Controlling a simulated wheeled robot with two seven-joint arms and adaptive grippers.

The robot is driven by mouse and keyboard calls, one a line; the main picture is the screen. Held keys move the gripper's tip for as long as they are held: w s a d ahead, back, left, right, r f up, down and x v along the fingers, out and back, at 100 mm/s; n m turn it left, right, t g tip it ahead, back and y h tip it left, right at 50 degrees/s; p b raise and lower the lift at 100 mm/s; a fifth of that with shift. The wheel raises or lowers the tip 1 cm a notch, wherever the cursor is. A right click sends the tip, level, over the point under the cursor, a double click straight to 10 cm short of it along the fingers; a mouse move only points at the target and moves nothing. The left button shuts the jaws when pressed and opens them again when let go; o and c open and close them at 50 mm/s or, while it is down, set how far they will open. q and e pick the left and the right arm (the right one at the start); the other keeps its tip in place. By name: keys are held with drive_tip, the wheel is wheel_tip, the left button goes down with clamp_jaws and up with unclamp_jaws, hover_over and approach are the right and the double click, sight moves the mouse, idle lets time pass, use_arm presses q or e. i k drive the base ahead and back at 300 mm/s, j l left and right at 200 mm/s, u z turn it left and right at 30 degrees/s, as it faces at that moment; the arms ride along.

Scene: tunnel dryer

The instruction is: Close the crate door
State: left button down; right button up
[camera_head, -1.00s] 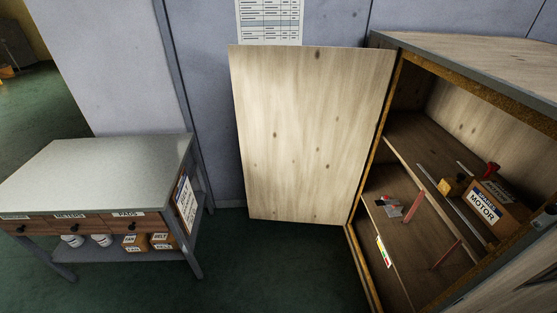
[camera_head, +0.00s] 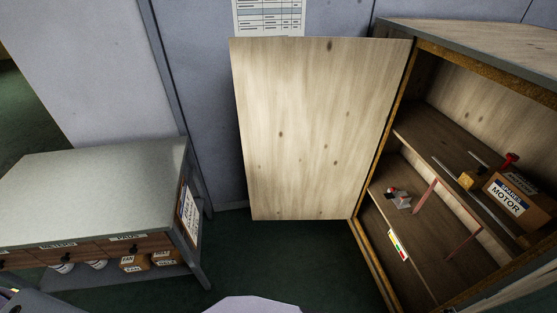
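The wooden crate (camera_head: 450,35) stands at the right with its front open. Its crate door (camera_head: 315,130), a pale plywood panel with dark knots, is swung wide open to the left and hangs from the crate's left front edge. Inside the crate are a box labelled SPARES MOTOR (camera_head: 511,200), a red-topped item (camera_head: 510,160), a small grey and red item (camera_head: 398,198) and reddish bars (camera_head: 425,196). Neither of my grippers can be made out in the view.
A grey-topped workbench (camera_head: 90,195) with labelled drawers and a lower shelf of boxes stands at the left. Green floor (camera_head: 230,250) lies open between bench and crate. A paper chart (camera_head: 268,17) hangs on the wall behind the door.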

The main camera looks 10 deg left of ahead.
sight(313, 113)
drive_tip(key=i+j+z, duration=0.1)
drive_tip(key=j+z, duration=0.35)
drive_tip(key=j, duration=0.5)
drive_tip(key=j+z, duration=0.45)
drive_tip(key=j, duration=0.45)
drive_tip(key=k, duration=0.05)
